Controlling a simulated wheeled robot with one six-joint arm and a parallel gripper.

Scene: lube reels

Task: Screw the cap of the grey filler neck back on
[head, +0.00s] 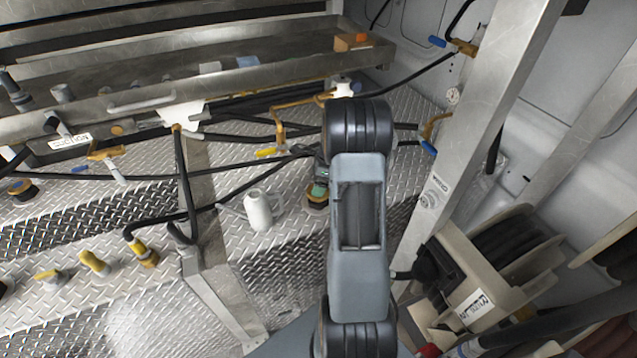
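A pale grey-white, bottle-shaped piece (258,211) stands on the diamond-plate deck left of my arm. I cannot tell if it is the grey filler neck. A green-topped fitting with a brass-coloured base (317,194) stands to its right, close against my arm's edge. A small dark part (322,163) shows just above the green top; it may be part of my gripper. My arm hides most of that area, so the fingers and anything in them cannot be made out. No loose cap can be clearly picked out.
Black hoses and yellow-handled valves (95,263) spread over the deck (150,315). A metal tray (240,85) runs along the back. A steel post (480,120) and hose reels (490,270) stand close on the right. A black-topped brass fitting (22,190) is at far left.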

